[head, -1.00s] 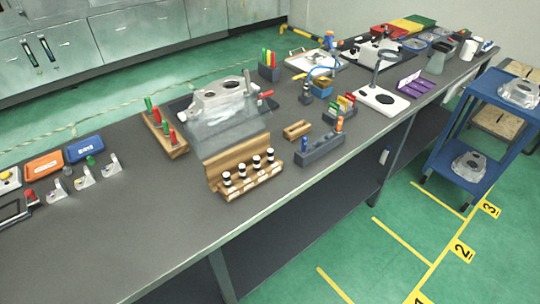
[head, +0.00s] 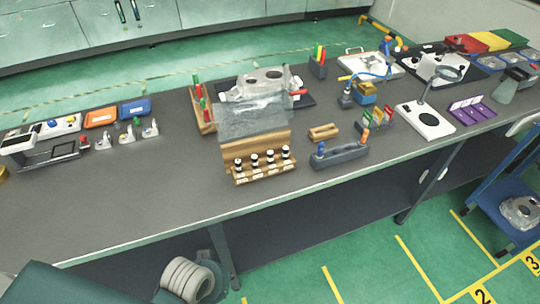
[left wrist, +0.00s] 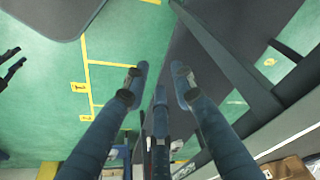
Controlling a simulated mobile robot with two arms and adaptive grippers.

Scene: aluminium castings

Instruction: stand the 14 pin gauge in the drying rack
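A wooden stand (head: 262,176) near the table's front edge holds several black-and-white capped pins in a row; their labels are too small to read. A grey block (head: 340,158) to its right holds a blue peg and an orange peg. A wooden block (head: 202,110) with red and green handled pins stands behind to the left. I cannot tell which pin is the 14 or which holder is the drying rack. My left gripper (left wrist: 160,72) is open and empty, off the table's edge. Two dark prongs (left wrist: 12,66) at the left wrist view's edge look like my right gripper's fingers, apart.
A metal casting (head: 262,82) stands behind a clear sheet (head: 253,120). A small wooden block (head: 323,131), a magnifier stand (head: 425,120) and a purple tray (head: 472,110) lie to the right. The table's left front (head: 130,200) is clear. A blue cart (head: 490,205) stands at right.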

